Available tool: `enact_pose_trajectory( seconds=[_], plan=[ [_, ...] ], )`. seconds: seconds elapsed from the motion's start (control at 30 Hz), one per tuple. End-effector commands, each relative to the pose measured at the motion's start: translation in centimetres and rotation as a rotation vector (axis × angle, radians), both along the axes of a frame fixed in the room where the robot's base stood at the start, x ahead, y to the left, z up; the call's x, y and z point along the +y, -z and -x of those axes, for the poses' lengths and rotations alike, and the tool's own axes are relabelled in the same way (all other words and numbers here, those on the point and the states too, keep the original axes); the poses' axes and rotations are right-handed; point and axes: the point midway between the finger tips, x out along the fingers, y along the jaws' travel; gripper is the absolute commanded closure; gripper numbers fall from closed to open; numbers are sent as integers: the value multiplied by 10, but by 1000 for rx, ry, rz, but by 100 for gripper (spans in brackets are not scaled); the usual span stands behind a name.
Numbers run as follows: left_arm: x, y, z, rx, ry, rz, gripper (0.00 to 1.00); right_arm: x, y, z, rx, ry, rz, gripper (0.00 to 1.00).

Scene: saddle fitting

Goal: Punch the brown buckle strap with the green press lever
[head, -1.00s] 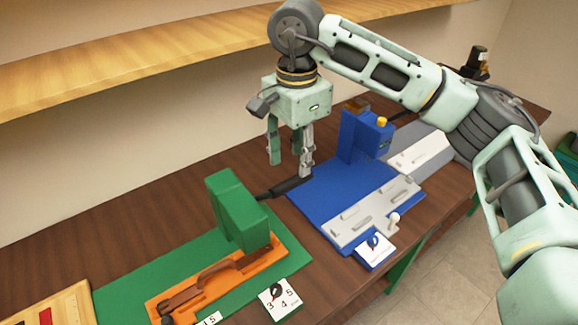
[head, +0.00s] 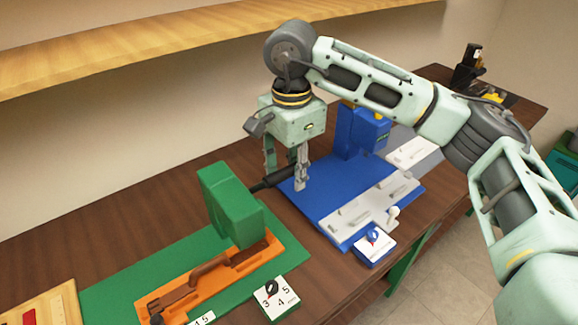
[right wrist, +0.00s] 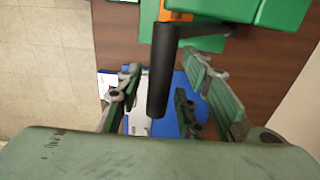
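The green press (head: 232,203) stands on a green mat. Its black lever handle (head: 266,184) sticks out to the right behind it. The brown buckle strap (head: 200,277) lies in an orange holder (head: 268,252) that runs under the press. My right gripper (head: 286,176) points down at the handle's outer end, with its fingers apart. In the right wrist view, the black handle (right wrist: 160,85) runs between the open fingers. I cannot tell whether a finger touches it. My left gripper is not in view.
A blue station (head: 360,130) with a blue mat and grey plate lies right of the green press. Number cards (head: 281,297) lie in front. A wooden board (head: 45,306) is at the lower left. A long shelf (head: 190,46) runs above the back.

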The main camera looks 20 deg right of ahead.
Motion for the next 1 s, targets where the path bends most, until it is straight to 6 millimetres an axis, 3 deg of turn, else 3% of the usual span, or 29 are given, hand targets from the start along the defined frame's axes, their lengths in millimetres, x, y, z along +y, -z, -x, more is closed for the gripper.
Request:
enact_pose_trajectory(
  seconds=[0.1, 0.3, 1.0],
  plan=[
    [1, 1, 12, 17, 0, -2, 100, 0, 0, 0, 0, 0, 0, 79],
    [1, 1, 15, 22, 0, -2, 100, 0, 0, 0, 0, 0, 0, 97],
    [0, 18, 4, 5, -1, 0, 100, -6, 16, 15, 3, 0, 1, 97]
  ],
)
